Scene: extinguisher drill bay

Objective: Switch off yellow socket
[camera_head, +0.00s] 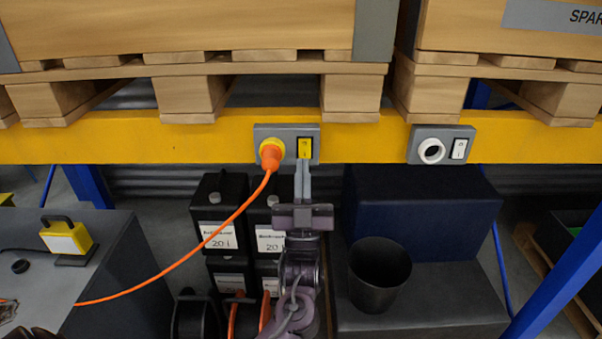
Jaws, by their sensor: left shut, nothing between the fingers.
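The yellow socket (269,147) is on a grey box fixed to the yellow shelf beam. An orange plug (270,158) with an orange cable sits in it. A yellow rocker switch (305,147) is on the same box, right of the socket. My left gripper (303,167) is shut and empty. Its fingertips are just below the yellow switch in the picture; whether they touch it I cannot tell. Which way the rocker is tilted is too small to tell. My right gripper is not in view.
A second grey box with a white socket (431,150) and white switch (459,149) is further right on the beam (360,143). Wooden pallets rest above. Black canisters (218,210), a black bucket (379,274) and a yellow lamp (67,238) are below. A blue post (560,275) slants at right.

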